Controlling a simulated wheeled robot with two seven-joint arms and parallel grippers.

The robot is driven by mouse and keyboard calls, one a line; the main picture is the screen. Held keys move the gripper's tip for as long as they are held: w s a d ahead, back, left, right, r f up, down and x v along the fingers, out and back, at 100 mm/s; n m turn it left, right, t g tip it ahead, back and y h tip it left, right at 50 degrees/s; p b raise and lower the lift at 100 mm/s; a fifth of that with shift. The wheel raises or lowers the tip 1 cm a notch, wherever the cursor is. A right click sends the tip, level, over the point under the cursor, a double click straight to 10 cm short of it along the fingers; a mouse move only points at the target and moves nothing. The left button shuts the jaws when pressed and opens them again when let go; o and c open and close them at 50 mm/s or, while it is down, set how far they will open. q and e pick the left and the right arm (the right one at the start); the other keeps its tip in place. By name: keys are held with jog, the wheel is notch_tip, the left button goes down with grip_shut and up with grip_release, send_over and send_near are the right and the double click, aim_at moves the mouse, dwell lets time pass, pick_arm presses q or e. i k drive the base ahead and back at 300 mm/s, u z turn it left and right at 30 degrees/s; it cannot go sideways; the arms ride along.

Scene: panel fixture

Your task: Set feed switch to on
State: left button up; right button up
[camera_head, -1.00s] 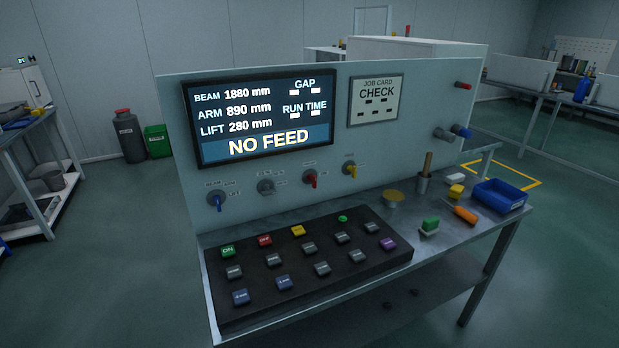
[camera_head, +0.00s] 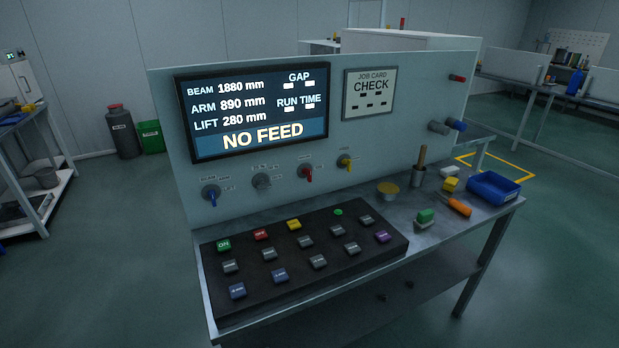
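The panel (camera_head: 240,185) stands upright at the back of a metal bench. Its screen (camera_head: 253,112) reads NO FEED, with beam, arm and lift values. Below the screen is a row of rotary switches: a blue one (camera_head: 212,197), a grey one (camera_head: 262,182), a red one (camera_head: 307,174) and a yellow one (camera_head: 345,163). Their small labels are too blurred to tell which is the feed switch. The blue, red and yellow handles point roughly downward. Neither of my grippers is in view.
A black button box (camera_head: 300,262) with several coloured buttons lies on the bench (camera_head: 400,228) before the switches. Floor in front is clear.

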aim_at(307, 172)
jog(key=u, duration=0.2)
jog(key=k, duration=0.45)
jog(key=u, duration=0.55)
jog(key=k, duration=0.85)
jog(key=u, duration=0.85)
jog(key=i, duration=1.5)
jog(key=z, duration=1.05)
jog(key=i, duration=0.35)
jog(key=z, duration=0.45)
